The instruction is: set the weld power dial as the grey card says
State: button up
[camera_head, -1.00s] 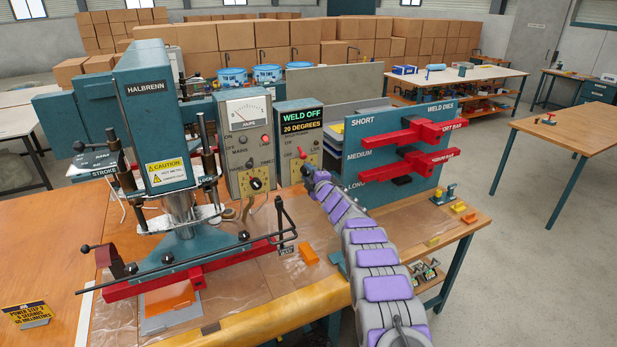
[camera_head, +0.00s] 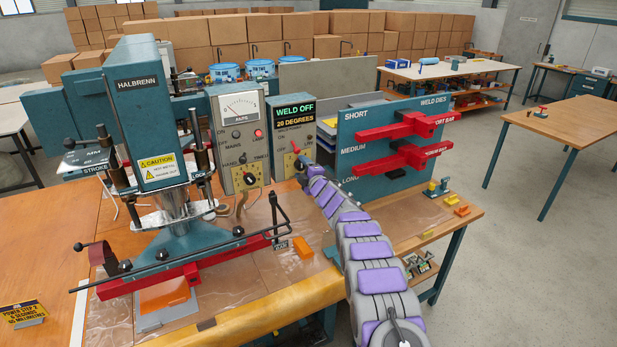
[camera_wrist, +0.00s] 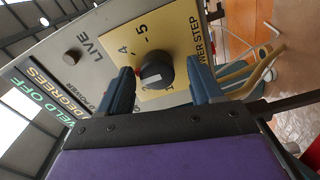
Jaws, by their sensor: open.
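The weld power dial is a black knob (camera_wrist: 157,72) with a pale mark, on a yellow plate (camera_wrist: 180,25) lettered POWER STEP with numbers including 4 and 5. I cannot tell which number the mark points to. My gripper (camera_wrist: 161,78) is open, with one blue finger on each side of the knob; contact is unclear. In the head view my gripper (camera_head: 302,168) is at the weld box (camera_head: 292,130) and hides much of the dial. The box display reads WELD OFF, 20 DEGREES. A dark card (camera_head: 22,315) with yellow lettering at lower left reads POWER STEP 2, 6 SECONDS, 45 MILLIMETRES.
A grey box with an amps meter (camera_head: 239,107) and its own knob stands left of the weld box. The Halbrenn press (camera_head: 150,120) is further left. The die board (camera_head: 395,155) with red bars stands close to the right of my arm. Orange blocks lie on the bench.

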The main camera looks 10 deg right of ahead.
aim_at(301, 168)
jog(key=shift+s, duration=0.1)
jog(key=shift+b+v, duration=0.3)
jog(key=shift+v, duration=1.1)
jog(key=p+v, duration=0.1)
jog(key=v, duration=1.3)
jog(key=shift+s+d, duration=0.1)
jog(key=shift+d, duration=0.05)
jog(key=s+d+r+m+g+h, duration=0.15)
jog(key=s+m+g+h, duration=0.35)
jog(key=s, duration=0.5)
jog(key=s+d+r+m+g+h, duration=0.1)
jog(key=s+r+m+g+h, duration=0.15)
jog(key=s+m, duration=0.55)
jog(key=s+a+m+g, duration=0.2)
jog(key=s+g, duration=0.1)
jog(key=s, duration=1.1)
jog(key=s+a+m+g+y, duration=0.1)
jog(key=s+a+m+g, duration=0.1)
jog(key=s, duration=1.3)
jog(key=s+a+m+g+y, duration=0.1)
jog(key=s+a+g, duration=0.3)
jog(key=s, duration=1.1)
jog(key=shift+s+f+m+g, duration=0.3)
jog(key=shift+m+g, duration=0.4)
jog(key=shift+g, duration=0.55)
